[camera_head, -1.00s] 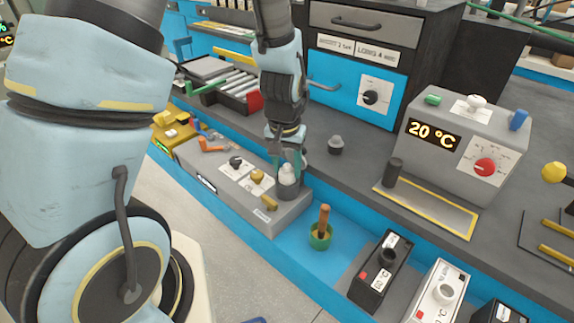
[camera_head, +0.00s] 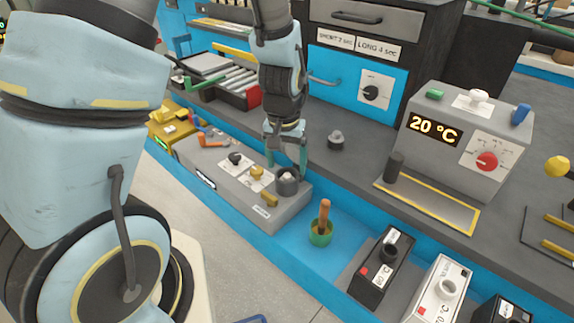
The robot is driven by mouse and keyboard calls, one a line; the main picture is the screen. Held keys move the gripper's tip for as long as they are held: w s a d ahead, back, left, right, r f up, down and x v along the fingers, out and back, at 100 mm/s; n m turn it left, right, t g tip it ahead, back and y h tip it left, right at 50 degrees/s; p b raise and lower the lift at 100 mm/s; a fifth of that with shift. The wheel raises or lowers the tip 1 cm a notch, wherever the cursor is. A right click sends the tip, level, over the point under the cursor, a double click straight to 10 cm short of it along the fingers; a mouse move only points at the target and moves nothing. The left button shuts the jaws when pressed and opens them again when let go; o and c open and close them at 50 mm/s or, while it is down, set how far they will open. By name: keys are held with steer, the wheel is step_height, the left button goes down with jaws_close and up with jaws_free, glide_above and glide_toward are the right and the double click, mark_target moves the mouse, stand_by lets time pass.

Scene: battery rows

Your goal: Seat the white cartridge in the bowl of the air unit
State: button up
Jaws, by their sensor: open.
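The air unit (camera_head: 232,195) is a long grey box at the front edge of the bench, with small knobs on top. Its dark round bowl (camera_head: 288,187) stands at the right end. The white cartridge (camera_head: 288,175) is inside the bowl, with only its top showing above or near the rim. Whether it sits fully down cannot be told. My gripper (camera_head: 287,163) is open just above the bowl, its fingers apart on either side of the cartridge's top. Any gap between fingers and cartridge is hard to see.
A dark grey fitting (camera_head: 336,140) stands on the bench right of my gripper. A green cup with a brown handle (camera_head: 320,233) is in front. Black and white batteries (camera_head: 380,268) stand front right. A grey heater box (camera_head: 462,140) reads 20 °C.

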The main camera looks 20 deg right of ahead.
step_height(320, 180, up, 10)
steer(key=s, duration=0.1)
steer(key=shift+a+f+b, duration=0.25)
steer(key=shift+a+b, duration=0.1)
steer(key=shift+b, duration=0.05)
steer(key=w+a+n, duration=0.2)
steer(key=a+n, duration=0.4)
steer(key=a, duration=1.8)
steer(key=shift+w+a+r+y, duration=0.2)
steer(key=shift+a+r+y, duration=0.1)
steer(key=shift+r, duration=0.15)
steer(key=shift+c, duration=0.2)
